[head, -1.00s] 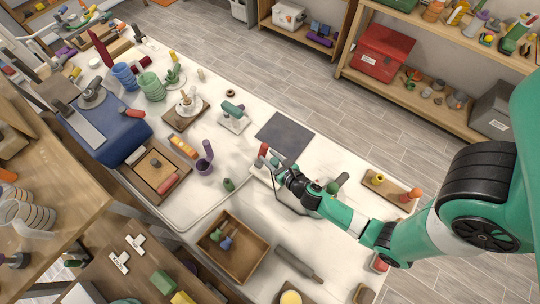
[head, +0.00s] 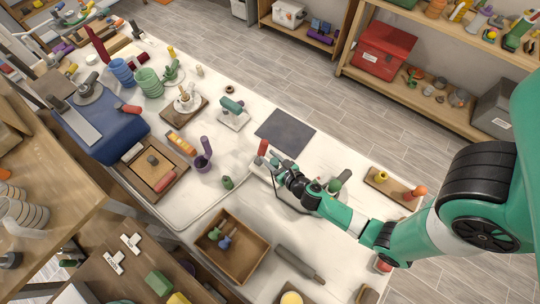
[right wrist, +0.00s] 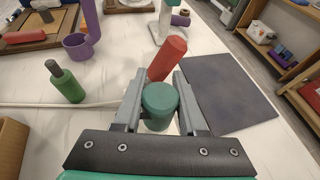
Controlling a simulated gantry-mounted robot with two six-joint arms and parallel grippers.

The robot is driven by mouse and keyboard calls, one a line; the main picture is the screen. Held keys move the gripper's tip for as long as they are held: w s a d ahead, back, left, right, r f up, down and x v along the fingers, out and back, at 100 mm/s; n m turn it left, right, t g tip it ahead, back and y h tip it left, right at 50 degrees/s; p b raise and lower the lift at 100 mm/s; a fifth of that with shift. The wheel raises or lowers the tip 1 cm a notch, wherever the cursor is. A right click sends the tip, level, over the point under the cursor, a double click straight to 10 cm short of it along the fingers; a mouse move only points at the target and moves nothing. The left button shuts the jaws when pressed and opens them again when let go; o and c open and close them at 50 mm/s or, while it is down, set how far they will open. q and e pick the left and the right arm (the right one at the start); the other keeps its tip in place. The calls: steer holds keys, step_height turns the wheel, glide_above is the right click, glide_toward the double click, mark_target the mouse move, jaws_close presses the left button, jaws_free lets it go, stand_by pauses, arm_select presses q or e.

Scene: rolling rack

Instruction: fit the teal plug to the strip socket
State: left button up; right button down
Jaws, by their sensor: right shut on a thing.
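In the right wrist view, my right gripper (right wrist: 160,108) is shut on a teal cylinder (right wrist: 160,97), which I take for the teal plug. Its round top shows between the fingers; its lower end is hidden. In the head view my right gripper (head: 277,160) is low over the white table, beside a standing red cylinder (head: 263,148). That red cylinder (right wrist: 168,58) is just beyond the fingertips in the wrist view. A pale strip-like body is partly visible under the gripper, but I cannot make out its socket. Whether the plug touches it cannot be told. My left gripper is not in view.
A dark flat mat (head: 285,133) lies beyond the gripper. A small green bottle (head: 227,182) and a purple cup (head: 202,162) stand to the left. A wooden box (head: 258,270) and a grey rolling pin (head: 300,263) lie nearer. A pale cord (right wrist: 50,104) crosses the table.

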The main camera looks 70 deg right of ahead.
steer(key=shift+f+b, duration=0.8)
steer(key=shift+f, duration=0.15)
steer(key=shift+c, duration=2)
jaws_free()
steer(key=v, duration=1.1)
steer(key=shift+s+a+b, duration=0.15)
steer(key=shift+s+b, duration=0.05)
steer(key=shift+b, duration=0.1)
steer(key=shift+r, duration=0.1)
